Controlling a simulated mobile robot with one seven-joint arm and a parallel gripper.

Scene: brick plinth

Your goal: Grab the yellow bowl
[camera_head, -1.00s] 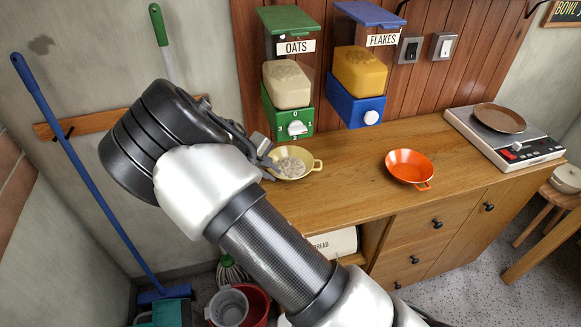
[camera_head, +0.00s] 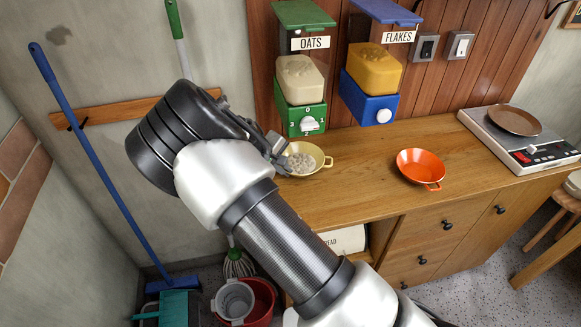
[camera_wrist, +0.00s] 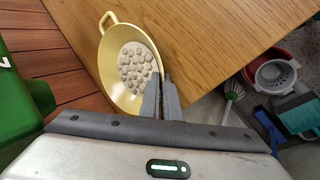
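The yellow bowl (camera_head: 318,168) holds grey-beige oat-like bits and is at the left end of the wooden counter, below the green dispenser. It has a loop handle on its right side. In the wrist view the bowl (camera_wrist: 112,58) fills the upper middle, its handle at the top. My gripper (camera_head: 280,146) is at the bowl's left rim. In the wrist view my gripper's fingers (camera_wrist: 162,80) are close together, one inside the bowl and one outside, with the rim pinched between them. I cannot tell whether the bowl is clear of the counter.
A green oats dispenser (camera_head: 302,85) and a blue flakes dispenser (camera_head: 372,80) hang above the counter (camera_head: 365,190). An orange pan (camera_head: 420,166) lies to the right, with a hotplate (camera_head: 520,140) beyond it. Brooms and buckets stand left, below.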

